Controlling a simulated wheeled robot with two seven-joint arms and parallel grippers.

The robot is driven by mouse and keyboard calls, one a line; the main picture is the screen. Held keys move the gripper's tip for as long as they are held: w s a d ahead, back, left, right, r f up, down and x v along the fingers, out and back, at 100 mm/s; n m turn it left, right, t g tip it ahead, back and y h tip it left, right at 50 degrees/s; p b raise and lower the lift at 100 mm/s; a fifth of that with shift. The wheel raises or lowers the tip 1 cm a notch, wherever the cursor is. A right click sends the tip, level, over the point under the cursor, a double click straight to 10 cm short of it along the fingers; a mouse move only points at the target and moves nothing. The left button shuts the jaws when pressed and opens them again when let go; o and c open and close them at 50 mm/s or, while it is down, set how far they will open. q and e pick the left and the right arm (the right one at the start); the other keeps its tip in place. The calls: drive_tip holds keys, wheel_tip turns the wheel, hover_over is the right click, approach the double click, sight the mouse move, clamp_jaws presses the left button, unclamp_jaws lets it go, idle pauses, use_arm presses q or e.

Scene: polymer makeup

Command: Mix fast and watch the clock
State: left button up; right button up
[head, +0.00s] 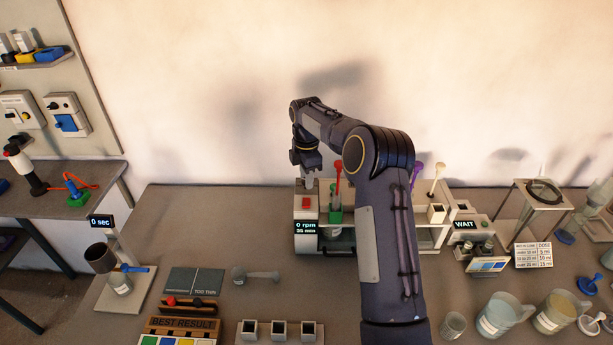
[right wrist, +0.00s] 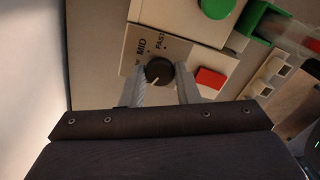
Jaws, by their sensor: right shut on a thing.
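The stirrer unit (head: 306,235) stands at the back middle of the bench, and its display (head: 306,228) reads 0 rpm and a minute count that looks like 35. In the right wrist view its black speed knob (right wrist: 160,72) sits by the labels MID and FAST. A red button (right wrist: 210,78) and a green button (right wrist: 215,6) are on the panel. My right gripper (right wrist: 166,80) is shut on the knob, one finger on each side; it also shows in the head view (head: 308,172). A small display at left (head: 101,222) reads 0 sec. My left gripper is not in view.
A red-topped stirrer (head: 338,180) and a green holder (head: 335,215) stand close right of my gripper. A WAIT display (head: 465,225) is further right. Cups (head: 500,315) stand at front right. My right arm hides part of the bench middle.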

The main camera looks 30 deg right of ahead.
drive_tip(key=m, duration=1.5)
drive_tip(key=shift+m, duration=0.3)
drive_tip(key=m, duration=0.3)
drive_tip(key=shift+m, duration=0.3)
drive_tip(key=m, duration=0.4)
drive_tip(key=shift+m, duration=0.3)
drive_tip(key=m, duration=0.4)
drive_tip(key=shift+m, duration=1.8)
